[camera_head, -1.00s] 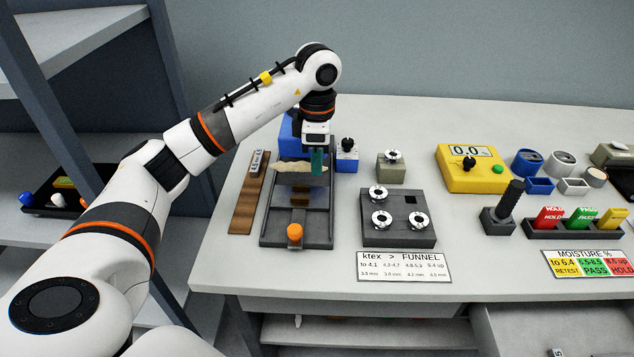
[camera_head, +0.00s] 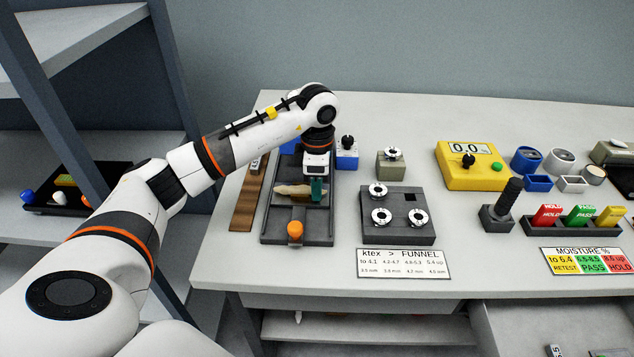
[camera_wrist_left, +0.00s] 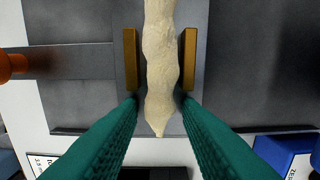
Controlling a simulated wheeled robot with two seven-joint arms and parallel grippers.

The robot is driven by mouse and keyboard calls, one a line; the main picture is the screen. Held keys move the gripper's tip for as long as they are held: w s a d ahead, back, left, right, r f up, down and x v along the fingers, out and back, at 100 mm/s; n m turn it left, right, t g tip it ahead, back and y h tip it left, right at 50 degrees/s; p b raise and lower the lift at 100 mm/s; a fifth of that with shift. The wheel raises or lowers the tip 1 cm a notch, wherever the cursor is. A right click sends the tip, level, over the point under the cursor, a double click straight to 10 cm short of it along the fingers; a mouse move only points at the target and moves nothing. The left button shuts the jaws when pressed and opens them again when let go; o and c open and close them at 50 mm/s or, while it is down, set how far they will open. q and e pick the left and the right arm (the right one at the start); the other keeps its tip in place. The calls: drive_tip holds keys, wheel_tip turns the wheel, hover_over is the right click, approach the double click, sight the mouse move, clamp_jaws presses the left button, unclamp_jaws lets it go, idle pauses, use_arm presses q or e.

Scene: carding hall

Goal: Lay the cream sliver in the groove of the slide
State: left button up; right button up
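The cream sliver (camera_head: 289,190) is a pale, lumpy strand over the dark grey slide (camera_head: 312,238), which has an orange knob (camera_head: 295,229) at its near end. My left gripper (camera_head: 318,190) has its green fingers closed around the sliver's right part. In the left wrist view, the sliver (camera_wrist_left: 160,55) runs between the fingertips (camera_wrist_left: 159,100), with its tip reaching past them. Two brass strips (camera_wrist_left: 131,60) flank it, one on each side, lined up with the groove. I cannot tell whether the sliver touches the groove floor. My right gripper is out of view.
A wooden strip (camera_head: 242,207) lies left of the slide. A grey block with metal rings (camera_head: 399,230) stands right of it, and a blue box with a black knob (camera_head: 347,160) stands behind right. A yellow meter (camera_head: 452,178) is farther right.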

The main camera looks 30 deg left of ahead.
use_arm(q)
drive_tip(key=shift+o, duration=0.7)
wheel_tip(320, 180, up, 12)
drive_tip(key=shift+r, duration=0.1)
idle(0.4)
